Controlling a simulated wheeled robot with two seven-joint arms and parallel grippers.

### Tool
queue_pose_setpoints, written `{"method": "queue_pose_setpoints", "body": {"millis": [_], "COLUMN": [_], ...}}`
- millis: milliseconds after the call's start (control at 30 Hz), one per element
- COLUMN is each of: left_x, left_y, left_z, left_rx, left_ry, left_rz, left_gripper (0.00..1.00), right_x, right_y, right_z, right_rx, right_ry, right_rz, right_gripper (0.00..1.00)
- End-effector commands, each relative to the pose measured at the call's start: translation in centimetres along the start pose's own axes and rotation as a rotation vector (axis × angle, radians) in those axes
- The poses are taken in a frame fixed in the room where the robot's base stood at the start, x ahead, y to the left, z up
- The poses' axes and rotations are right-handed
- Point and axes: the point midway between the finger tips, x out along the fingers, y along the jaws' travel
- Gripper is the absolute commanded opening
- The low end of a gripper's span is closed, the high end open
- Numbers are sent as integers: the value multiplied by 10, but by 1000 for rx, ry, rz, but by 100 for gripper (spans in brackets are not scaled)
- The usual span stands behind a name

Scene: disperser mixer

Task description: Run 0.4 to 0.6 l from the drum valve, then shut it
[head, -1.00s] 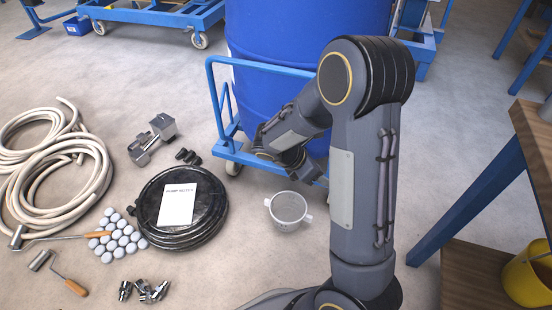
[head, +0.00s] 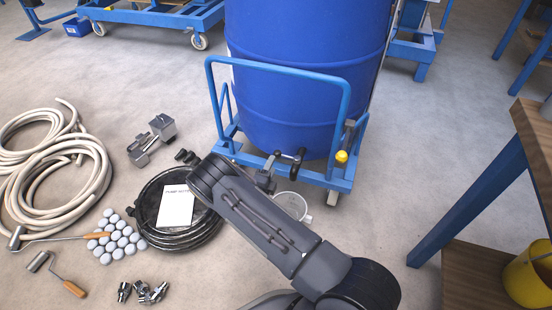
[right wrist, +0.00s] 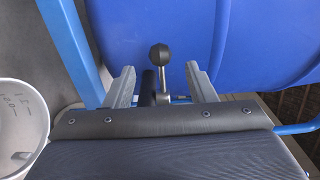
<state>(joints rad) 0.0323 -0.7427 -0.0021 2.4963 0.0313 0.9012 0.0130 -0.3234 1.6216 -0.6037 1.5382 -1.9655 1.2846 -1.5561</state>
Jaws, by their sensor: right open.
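The blue drum (head: 305,75) stands on a blue trolley (head: 280,68); it also fills the back of the right wrist view (right wrist: 260,50). The drum valve (head: 290,158) shows dark at the drum's lower front. In the right wrist view its lever (right wrist: 162,58) has a black ball knob and stands between my fingers. My right gripper (right wrist: 161,84) is open, with a finger on either side of the lever and gaps to it. A white vessel (head: 292,205) stands on the floor below; its marked wall (right wrist: 20,120) shows at left in the wrist view. Any liquid is not visible.
A coiled black hose (head: 175,228) with a white card (head: 176,206) lies left of my arm. Pale hoses (head: 60,165), grey balls (head: 118,238) and metal fittings (head: 150,292) lie further left. A wooden bench (head: 535,140) and a yellow bucket (head: 530,280) stand at right.

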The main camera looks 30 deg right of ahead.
Motion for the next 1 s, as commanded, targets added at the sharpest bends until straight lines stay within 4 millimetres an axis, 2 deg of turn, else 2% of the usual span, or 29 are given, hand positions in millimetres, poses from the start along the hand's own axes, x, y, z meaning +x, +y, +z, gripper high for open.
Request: {"method": "queue_pose_setpoints", "body": {"millis": [100, 300, 467, 700, 1000], "left_x": [8, 15, 16, 16, 16], "left_y": [-4, -7, -7, -7, -7], "left_z": [4, 8, 8, 8, 8], "left_rx": [0, 0, 0, 0, 0], "left_ry": [0, 0, 0, 0, 0], "left_rz": [0, 0, 0, 0, 0], "left_gripper": [0, 0, 0, 0, 0], "right_x": [22, 48, 56, 56, 56], "right_y": [2, 2, 0, 0, 0], "right_z": [-1, -1, -1, -1, -1], "right_rx": [4, 5, 3, 3, 3], "right_ry": [5, 5, 4, 3, 4], "right_rz": [-2, 0, 1, 1, 1], "right_gripper": [50, 50, 50, 49, 10]}}
